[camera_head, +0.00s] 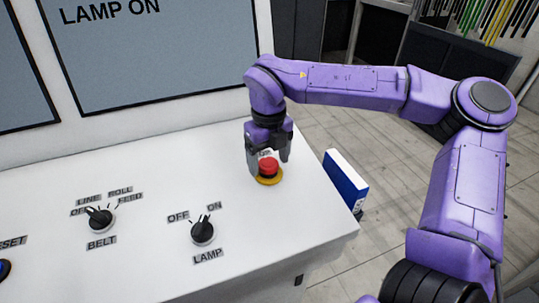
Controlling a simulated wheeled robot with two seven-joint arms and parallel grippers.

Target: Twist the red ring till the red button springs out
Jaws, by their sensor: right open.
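The red button (268,165) stands on a yellow base (270,180) near the right end of the white console. A separate red ring cannot be told apart from the button at this size. My right gripper (268,160) points down over the button, with its dark fingers apart on either side of it. Whether the fingers touch the button I cannot tell. My left gripper is not in view.
The white console (150,185) carries a black lamp knob (203,232), a black belt knob (99,218) and a blue button (4,269). A screen (150,50) reading "LAMP ON" stands behind. A blue-and-white box (346,182) is beyond the console's right edge.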

